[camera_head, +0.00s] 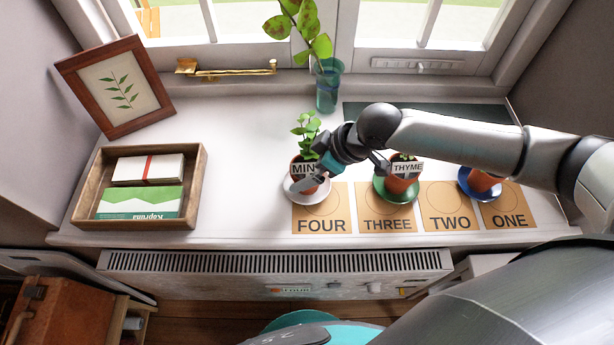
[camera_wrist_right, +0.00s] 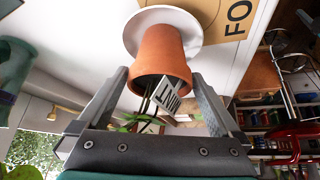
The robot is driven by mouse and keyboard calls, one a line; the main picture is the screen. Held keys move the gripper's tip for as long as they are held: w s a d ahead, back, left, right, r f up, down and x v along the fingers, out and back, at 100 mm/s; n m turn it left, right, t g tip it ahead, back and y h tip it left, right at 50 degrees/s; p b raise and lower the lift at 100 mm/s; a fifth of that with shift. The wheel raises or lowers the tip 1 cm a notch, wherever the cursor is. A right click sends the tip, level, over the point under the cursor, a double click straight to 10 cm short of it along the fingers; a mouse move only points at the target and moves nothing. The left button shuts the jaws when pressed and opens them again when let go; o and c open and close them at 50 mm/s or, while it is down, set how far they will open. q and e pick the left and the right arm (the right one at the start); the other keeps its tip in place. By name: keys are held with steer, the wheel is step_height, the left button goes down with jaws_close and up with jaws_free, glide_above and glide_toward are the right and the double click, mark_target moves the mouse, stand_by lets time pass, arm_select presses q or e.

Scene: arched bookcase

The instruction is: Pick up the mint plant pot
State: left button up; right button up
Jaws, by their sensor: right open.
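The mint plant pot (camera_head: 299,180) is terracotta, with green leaves and a tag reading "MIN", partly covered by my gripper. It stands upright on a white saucer (camera_head: 292,191) on the windowsill. My right gripper (camera_head: 318,176) is at the pot, reaching in from the right. In the right wrist view, which looks turned over, the pot (camera_wrist_right: 160,52) lies between the two open fingers (camera_wrist_right: 158,74). A gap shows on both sides, and neither finger clearly touches it. My left gripper is not in view.
The thyme pot (camera_head: 396,185) on a green saucer stands close right, under my right arm. Another pot (camera_head: 484,181) on a blue saucer is farther right. Numbered cards line the sill's front. A glass vase (camera_head: 328,88) stands behind; a wooden tray (camera_head: 201,180) and frame (camera_head: 72,72) are left.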

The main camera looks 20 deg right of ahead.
steer(key=shift+w+a+f, duration=0.1)
steer(key=c, duration=1.4)
